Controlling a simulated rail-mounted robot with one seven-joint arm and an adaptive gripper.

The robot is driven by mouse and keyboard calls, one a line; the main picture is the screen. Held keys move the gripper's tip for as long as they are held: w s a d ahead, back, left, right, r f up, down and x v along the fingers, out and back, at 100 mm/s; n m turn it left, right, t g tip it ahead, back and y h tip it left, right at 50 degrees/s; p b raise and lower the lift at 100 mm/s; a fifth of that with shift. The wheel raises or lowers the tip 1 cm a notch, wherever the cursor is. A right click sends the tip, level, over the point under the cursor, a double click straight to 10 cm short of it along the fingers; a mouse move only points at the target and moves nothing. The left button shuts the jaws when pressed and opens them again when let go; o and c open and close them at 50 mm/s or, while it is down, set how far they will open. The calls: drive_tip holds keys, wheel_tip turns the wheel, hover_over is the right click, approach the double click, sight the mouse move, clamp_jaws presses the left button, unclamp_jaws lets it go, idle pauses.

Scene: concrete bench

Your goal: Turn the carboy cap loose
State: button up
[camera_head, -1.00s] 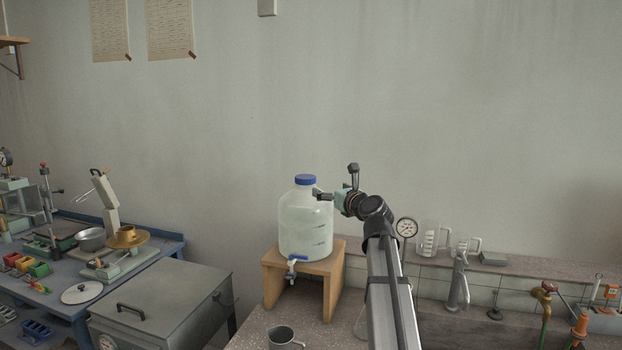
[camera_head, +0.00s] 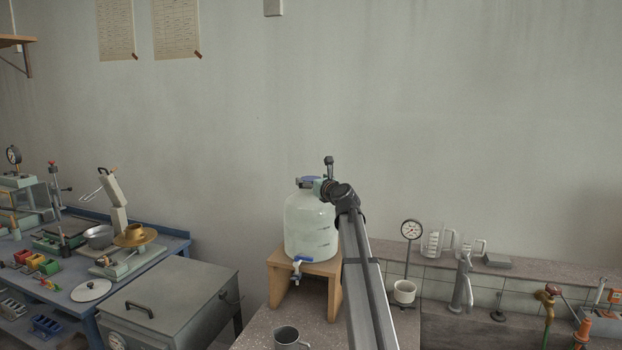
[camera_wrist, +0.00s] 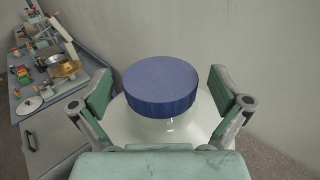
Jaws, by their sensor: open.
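The carboy (camera_head: 311,228) is a translucent white bottle with a small tap (camera_head: 298,265) low on its front, standing upright on a wooden stand (camera_head: 322,268). Its blue cap (camera_wrist: 160,84) sits on the neck and fills the middle of the wrist view; in the head view the cap (camera_head: 309,181) is partly hidden by my gripper (camera_head: 312,184). In the wrist view my gripper (camera_wrist: 162,98) is open, with one green-padded finger on each side of the cap. Gaps show between the pads and the cap.
A metal mug (camera_head: 287,337) stands on the bench in front of the stand. To the right are a dial gauge (camera_head: 411,230), a white cup (camera_head: 404,291) and clear jugs (camera_head: 437,240). A grey lidded box (camera_head: 168,290) stands at the left.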

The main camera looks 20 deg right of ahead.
drive_tip(key=shift+w, duration=0.55)
drive_tip(key=c, duration=1.1)
drive_tip(key=shift+c, duration=0.2)
